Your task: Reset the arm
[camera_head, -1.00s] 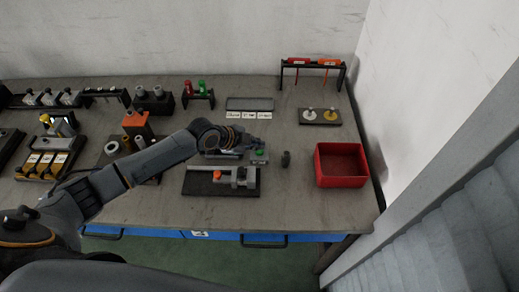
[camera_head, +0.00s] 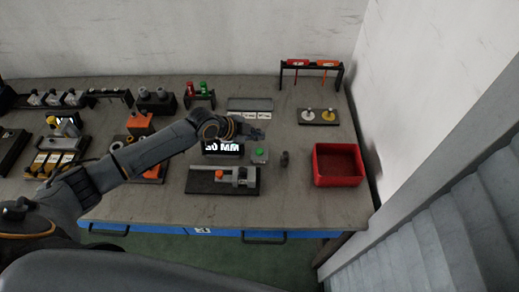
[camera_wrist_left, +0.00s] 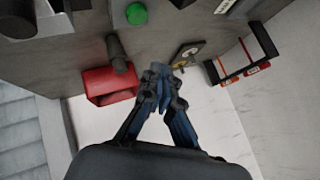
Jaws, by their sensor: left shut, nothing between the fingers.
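My left arm reaches in from the left over the workbench (camera_head: 300,205). Its gripper (camera_head: 258,134) hangs above the bench, behind the block with the green button (camera_head: 259,155), and holds nothing. In the left wrist view the left gripper (camera_wrist_left: 160,72) shows with its fingertips together, shut and empty. Past the fingertips there, the red bin (camera_wrist_left: 105,84) and the small plate with two round pieces (camera_wrist_left: 187,54) show. My right gripper is not in view.
A display reading "50 MM" (camera_head: 223,147) stands beside the green-button block. A clamp fixture (camera_head: 222,180) lies in front. A dark cylinder (camera_head: 284,159) and the red bin (camera_head: 338,165) are to the right. A rack with red and orange tools (camera_head: 311,70) stands at the back right.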

